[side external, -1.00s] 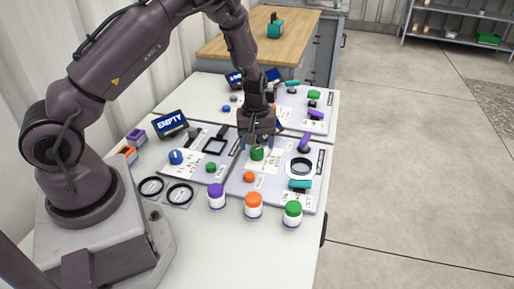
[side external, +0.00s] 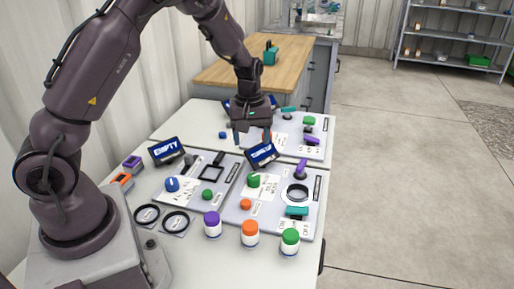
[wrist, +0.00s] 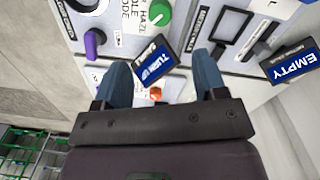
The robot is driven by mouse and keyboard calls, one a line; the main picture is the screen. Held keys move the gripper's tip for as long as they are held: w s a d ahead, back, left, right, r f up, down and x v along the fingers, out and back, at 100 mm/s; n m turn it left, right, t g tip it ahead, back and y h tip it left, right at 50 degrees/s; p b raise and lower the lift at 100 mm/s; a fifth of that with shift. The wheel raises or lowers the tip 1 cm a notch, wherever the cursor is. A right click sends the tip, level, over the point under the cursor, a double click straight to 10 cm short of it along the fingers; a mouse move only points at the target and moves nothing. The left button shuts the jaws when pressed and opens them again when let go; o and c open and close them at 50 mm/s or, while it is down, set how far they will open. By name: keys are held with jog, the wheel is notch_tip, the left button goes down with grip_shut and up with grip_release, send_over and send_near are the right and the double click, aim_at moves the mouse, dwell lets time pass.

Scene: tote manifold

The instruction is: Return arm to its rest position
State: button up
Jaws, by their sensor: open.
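My gripper (side external: 253,138) is open and empty, with its blue fingers spread above the back part of the table. In the wrist view my gripper (wrist: 166,85) shows both fingers apart with nothing between them. The display's text is hard to read. My arm reaches over the table from the left, and the fingers look clear of the panels.
Panels with knobs and switches cover the table, including a green knob (side external: 254,180) and a blue knob (side external: 172,184). An "EMPTY" display (side external: 167,151) stands at left. Purple (side external: 212,225), orange (side external: 250,234) and green-capped (side external: 290,242) jars stand at the front. Open floor lies right.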

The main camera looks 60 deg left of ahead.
jog(key=s+d+r+m+t, duration=0.2)
jog(key=s+d+r+m, duration=0.4)
jog(key=s+r, duration=0.4)
jog(key=s+d+r+m+t, duration=0.3)
jog(key=s+d+r+m, duration=0.3)
jog(key=s+r, duration=0.3)
jog(key=shift+s+d+r+m, duration=0.15)
jog(key=shift+s+r+m, duration=0.25)
jog(key=shift+r, duration=0.25)
